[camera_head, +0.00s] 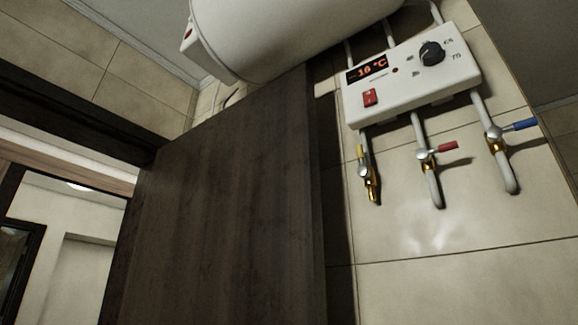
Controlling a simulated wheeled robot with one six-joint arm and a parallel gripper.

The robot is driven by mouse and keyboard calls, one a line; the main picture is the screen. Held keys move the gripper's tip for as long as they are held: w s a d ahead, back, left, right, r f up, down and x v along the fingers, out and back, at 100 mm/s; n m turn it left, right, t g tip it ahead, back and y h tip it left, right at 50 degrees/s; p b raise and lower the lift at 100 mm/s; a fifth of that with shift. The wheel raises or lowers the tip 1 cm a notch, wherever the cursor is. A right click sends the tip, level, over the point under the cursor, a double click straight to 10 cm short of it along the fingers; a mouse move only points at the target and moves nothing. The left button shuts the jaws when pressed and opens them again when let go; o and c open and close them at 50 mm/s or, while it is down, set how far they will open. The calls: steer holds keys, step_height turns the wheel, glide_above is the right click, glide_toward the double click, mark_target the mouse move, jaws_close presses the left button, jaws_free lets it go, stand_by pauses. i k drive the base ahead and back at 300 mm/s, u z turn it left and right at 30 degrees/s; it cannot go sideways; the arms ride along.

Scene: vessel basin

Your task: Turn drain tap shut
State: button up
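Three taps sit on white pipes below a control box on the tiled wall, at the right. The left tap (362,170) has a yellow handle (360,152) pointing up along its pipe and a short brass spout below. The middle tap (424,158) has a red handle (447,147) pointing right, across its pipe. The right tap (494,138) has a blue handle (524,125) pointing right, across its pipe. No label shows which tap is the drain. My gripper is not in view.
The white control box (412,80) has a lit display, a red switch (369,97) and a black knob (432,53). A white boiler tank (280,35) hangs above. A dark wooden door (225,205) stands left of the taps. An opening shows at far left.

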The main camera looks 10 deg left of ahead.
mark_target(362, 171)
steer(key=u, duration=2.5)
steer(key=i, duration=0.9)
steer(key=z, duration=2.35)
